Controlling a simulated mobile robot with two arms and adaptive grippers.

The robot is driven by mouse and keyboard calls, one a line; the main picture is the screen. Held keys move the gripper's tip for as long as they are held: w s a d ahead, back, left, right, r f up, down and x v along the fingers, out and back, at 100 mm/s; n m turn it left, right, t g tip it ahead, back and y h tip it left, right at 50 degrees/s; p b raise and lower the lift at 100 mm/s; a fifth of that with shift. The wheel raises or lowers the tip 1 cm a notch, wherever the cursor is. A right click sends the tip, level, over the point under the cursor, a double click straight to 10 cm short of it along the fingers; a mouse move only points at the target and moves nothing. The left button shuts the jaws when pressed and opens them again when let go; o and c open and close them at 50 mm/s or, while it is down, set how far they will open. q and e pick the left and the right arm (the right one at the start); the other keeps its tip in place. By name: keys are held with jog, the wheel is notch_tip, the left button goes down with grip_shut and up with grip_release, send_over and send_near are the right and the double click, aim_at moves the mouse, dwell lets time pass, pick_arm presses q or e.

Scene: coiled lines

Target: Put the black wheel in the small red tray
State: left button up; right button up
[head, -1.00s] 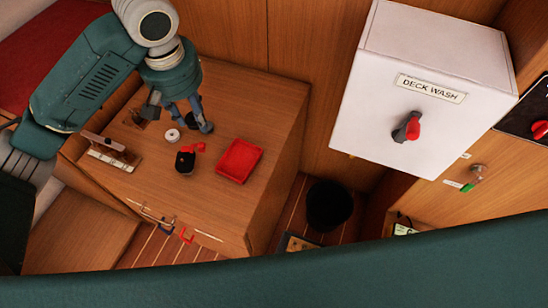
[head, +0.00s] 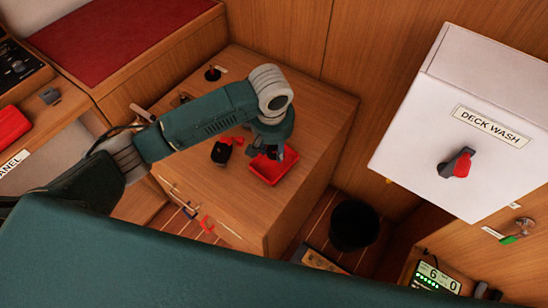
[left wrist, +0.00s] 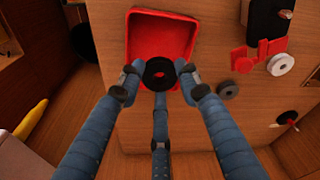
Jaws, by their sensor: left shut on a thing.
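The black wheel (left wrist: 160,73) is a dark ring with a hole, held between the fingers of my left gripper (left wrist: 158,77) in the left wrist view. My left gripper is shut on it. The small red tray (left wrist: 162,38) lies behind the wheel in that view, and its red floor shows through the hole. In the head view my left gripper (head: 270,150) is over the red tray (head: 274,173) and hides part of it. The wheel's height above the tray floor is hard to tell. My right gripper is not in view.
A black item with red parts (head: 222,152) stands left of the tray. A grey wheel (left wrist: 228,90) and a white wheel (left wrist: 280,64) lie near it. A white DECK WASH box (head: 440,125) is at the right. A black bin (head: 354,225) stands on the floor.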

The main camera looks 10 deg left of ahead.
aim_at(273, 155)
pick_arm(q)
notch_tip(273, 155, down, 6)
jog(key=shift+r, duration=0.15)
dwell(0.5)
jog(key=o, duration=0.8)
jog(key=shift+f, duration=0.25)
jog(key=shift+o, duration=0.2)
jog(key=shift+r, duration=0.1)
jog(key=shift+r, duration=0.35)
notch_tip(273, 155, up, 12)
jog(key=s, duration=0.2)
jog(key=shift+f, duration=0.2)
